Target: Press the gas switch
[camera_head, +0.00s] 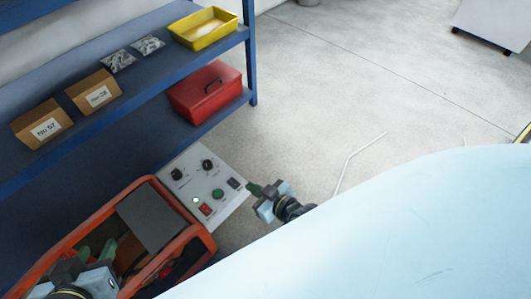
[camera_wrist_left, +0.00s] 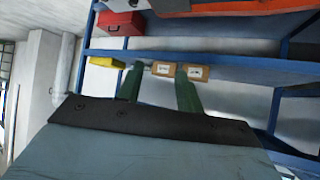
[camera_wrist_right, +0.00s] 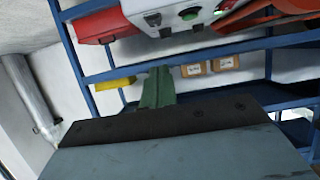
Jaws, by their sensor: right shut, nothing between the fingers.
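A white control panel (camera_head: 222,171) sits on an orange-framed machine (camera_head: 193,232) at the lower left of the head view. It carries two black knobs, a red switch (camera_head: 205,208), a green button (camera_head: 218,194) and a black rocker switch (camera_head: 234,183). Labels are too small to read, so I cannot tell which is the gas switch. My right gripper (camera_head: 251,188) is shut and empty, just right of the black switch, apparently apart from it. In the right wrist view, its green fingers (camera_wrist_right: 157,88) are together below the panel (camera_wrist_right: 178,22). My left gripper (camera_wrist_left: 159,85) is open and empty, over the machine's left part.
A blue shelf (camera_head: 150,77) behind holds two cardboard boxes (camera_head: 93,91), small bags, a yellow bin (camera_head: 203,28) and a red case (camera_head: 206,92). A pale blue surface (camera_head: 400,235) fills the lower right. Grey floor (camera_head: 320,90) lies open beyond.

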